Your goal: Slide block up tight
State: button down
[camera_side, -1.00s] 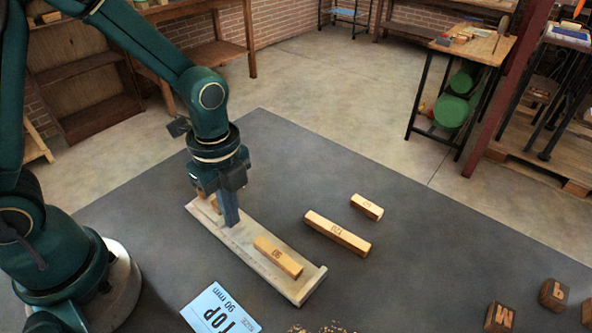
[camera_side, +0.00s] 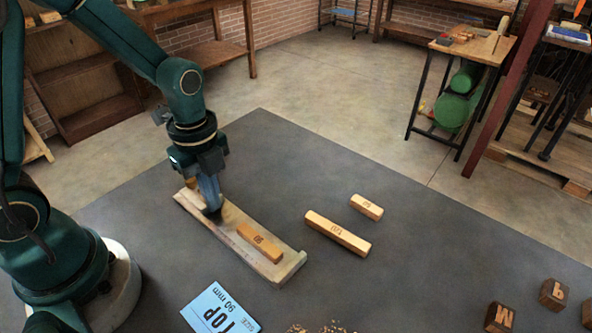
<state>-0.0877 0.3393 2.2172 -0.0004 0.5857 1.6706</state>
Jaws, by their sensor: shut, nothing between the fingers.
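A wooden block with a dark mark (camera_side: 260,243) lies lengthwise in a long, pale wooden tray (camera_side: 283,270) with a raised lip at its right end. A small gap shows between the block and that lip. My gripper (camera_side: 212,213) is shut and points down at the left part of the tray, its tips at or very near the tray floor. It is apart from the block, with bare tray between them. Whether anything else lies in the tray behind the fingers is hidden.
A longer wooden block (camera_side: 338,234) and a shorter one (camera_side: 366,207) lie on the grey mat (camera_side: 420,260) to the right. A blue card (camera_side: 220,312) lies at the front. Dark lettered cubes (camera_side: 500,318) sit at the lower right.

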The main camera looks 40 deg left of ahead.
jog(key=shift+a, duration=1.7)
jog(key=c, duration=0.6)
grip_release()
jog(key=shift+c, duration=0.2)
jog(key=shift+r, duration=3.5)
